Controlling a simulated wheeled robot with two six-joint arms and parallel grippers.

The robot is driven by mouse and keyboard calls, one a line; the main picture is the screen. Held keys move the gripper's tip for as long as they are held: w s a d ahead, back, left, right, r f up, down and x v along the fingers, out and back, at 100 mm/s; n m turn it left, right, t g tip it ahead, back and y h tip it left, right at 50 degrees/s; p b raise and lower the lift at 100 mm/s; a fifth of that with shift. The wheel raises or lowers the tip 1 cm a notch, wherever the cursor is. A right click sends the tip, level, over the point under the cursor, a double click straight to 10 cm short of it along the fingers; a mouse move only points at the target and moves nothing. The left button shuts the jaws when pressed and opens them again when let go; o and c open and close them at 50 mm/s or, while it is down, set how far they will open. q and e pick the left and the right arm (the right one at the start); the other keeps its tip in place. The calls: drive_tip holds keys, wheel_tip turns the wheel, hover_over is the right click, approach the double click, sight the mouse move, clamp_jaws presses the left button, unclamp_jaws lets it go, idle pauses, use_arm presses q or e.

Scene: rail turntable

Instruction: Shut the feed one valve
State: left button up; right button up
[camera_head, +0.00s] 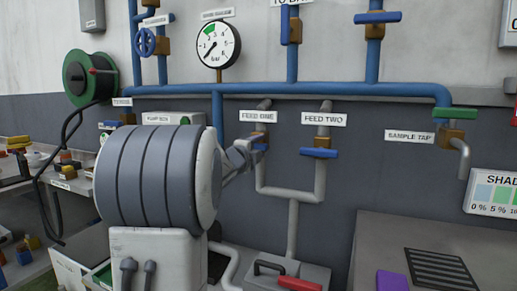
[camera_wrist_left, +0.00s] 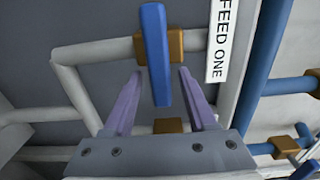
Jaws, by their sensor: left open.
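The feed one valve has a brass body (camera_wrist_left: 186,42) and a long blue lever (camera_wrist_left: 155,60). In the left wrist view the lever lies across its grey pipe. In the head view only a small part of the lever (camera_head: 261,147) shows beside my gripper, under the FEED ONE label (camera_head: 257,116). My left gripper (camera_head: 249,148) is at this valve. In the left wrist view my left gripper (camera_wrist_left: 157,76) is open, with the lever's lower end between its spread fingers and a gap on each side. My right gripper is not in view.
The feed two valve (camera_head: 319,153), with a blue lever across its pipe, is close on the right. A sample tap (camera_head: 450,137) with a green handle is farther right. A blue main pipe (camera_head: 350,88) and pressure gauge (camera_head: 218,45) are above. A toolbox (camera_head: 288,276) is below.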

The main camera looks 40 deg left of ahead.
use_arm(q)
drive_tip(key=v, duration=1)
drive_tip(key=shift+s, duration=0.2)
